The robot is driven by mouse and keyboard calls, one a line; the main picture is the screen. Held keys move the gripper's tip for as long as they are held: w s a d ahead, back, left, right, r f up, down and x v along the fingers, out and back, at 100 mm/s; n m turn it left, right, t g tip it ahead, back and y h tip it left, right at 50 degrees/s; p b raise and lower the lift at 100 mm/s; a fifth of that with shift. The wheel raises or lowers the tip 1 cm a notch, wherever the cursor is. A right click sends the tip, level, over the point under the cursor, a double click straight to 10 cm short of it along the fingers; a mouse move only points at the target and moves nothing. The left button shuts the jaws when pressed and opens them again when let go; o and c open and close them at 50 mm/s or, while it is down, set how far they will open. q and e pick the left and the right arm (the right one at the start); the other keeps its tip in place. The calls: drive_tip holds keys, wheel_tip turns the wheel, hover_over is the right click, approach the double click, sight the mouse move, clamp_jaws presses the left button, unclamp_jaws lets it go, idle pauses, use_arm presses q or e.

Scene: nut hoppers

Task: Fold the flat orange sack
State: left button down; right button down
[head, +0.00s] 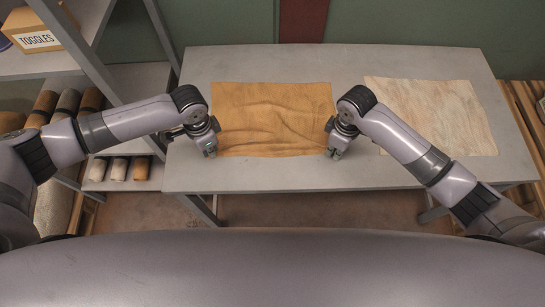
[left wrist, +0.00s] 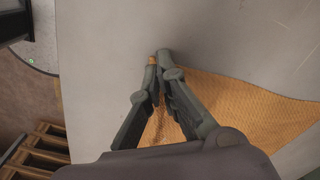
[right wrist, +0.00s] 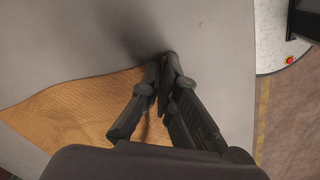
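The orange sack (head: 275,118) lies spread on the grey table, slightly wrinkled in its middle and lower part. My left gripper (head: 210,152) is at the sack's near left corner. In the left wrist view its fingertips (left wrist: 158,58) are closed together with a bit of orange cloth between them. My right gripper (head: 335,152) is at the near right corner. In the right wrist view its fingers (right wrist: 168,60) are closed together at the sack's edge (right wrist: 75,105); the cloth runs in between the fingers, though the pinched part is mostly hidden.
A pale, blotchy sack (head: 430,110) lies flat on the right of the table (head: 270,178). A shelf (head: 125,90) at the left holds a box marked TOGGLES (head: 38,30) and several rolls (head: 68,103). The table's front strip is clear.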

use_arm(q)
drive_tip(key=shift+r, duration=0.1)
use_arm(e)
drive_tip(key=shift+r, duration=0.1)
